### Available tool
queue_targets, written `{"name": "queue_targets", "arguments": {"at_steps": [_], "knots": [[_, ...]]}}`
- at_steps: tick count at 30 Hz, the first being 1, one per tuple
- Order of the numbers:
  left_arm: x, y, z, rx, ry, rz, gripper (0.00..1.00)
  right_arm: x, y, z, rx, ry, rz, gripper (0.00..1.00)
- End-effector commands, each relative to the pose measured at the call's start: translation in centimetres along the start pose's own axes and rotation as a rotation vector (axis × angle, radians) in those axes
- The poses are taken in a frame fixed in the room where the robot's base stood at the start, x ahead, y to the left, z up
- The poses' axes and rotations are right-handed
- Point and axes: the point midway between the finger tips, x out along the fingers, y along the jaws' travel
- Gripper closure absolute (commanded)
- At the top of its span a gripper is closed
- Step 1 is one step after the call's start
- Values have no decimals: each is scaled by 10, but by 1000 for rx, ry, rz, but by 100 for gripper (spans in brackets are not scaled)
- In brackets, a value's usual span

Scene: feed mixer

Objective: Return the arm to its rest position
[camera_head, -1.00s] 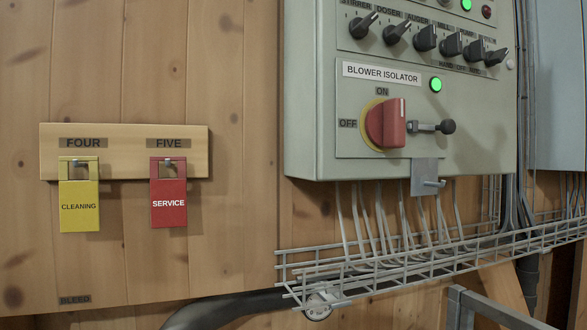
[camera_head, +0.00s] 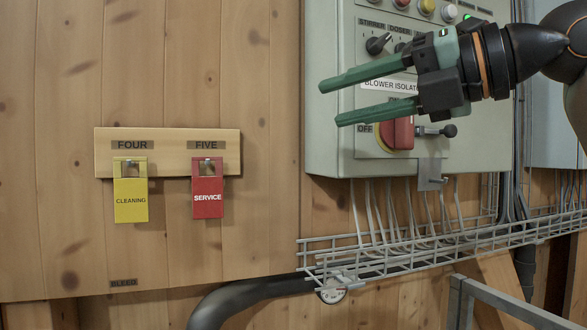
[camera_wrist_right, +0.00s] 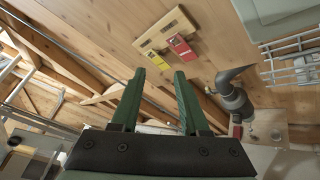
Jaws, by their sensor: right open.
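My right gripper (camera_head: 350,100) has green fingers and comes in from the upper right in the head view. Its fingers are apart with nothing between them, and they hang in front of the grey control cabinet (camera_head: 325,140). In the right wrist view the fingers of my right gripper (camera_wrist_right: 157,98) also stand apart and empty. The gripper and arm hide part of the knob row, the isolator label and the top of the red blower isolator handle (camera_head: 403,134). My left gripper is not in view.
A wooden board (camera_head: 168,140) on the plank wall carries a yellow CLEANING tag (camera_head: 130,205) and a red SERVICE tag (camera_head: 207,183). A wire cable tray (camera_head: 430,253) runs below the cabinet. A dark pipe (camera_head: 250,292) curves below.

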Motion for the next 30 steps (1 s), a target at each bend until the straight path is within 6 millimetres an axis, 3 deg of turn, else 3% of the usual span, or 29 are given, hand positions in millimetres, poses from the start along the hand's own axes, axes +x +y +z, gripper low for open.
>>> {"name": "queue_targets", "arguments": {"at_steps": [1,6,12,20,26,30], "knots": [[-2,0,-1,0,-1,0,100,18,-14,-10,36,55,44,55],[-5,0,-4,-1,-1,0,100,56,-45,-42,162,183,226,55],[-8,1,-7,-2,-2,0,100,82,-82,-71,370,247,438,55],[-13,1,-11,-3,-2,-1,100,98,-145,-94,714,192,662,55],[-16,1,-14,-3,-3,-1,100,100,-214,-110,1016,53,761,55],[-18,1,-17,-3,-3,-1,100,98,-272,-130,1235,-84,778,55]]}}
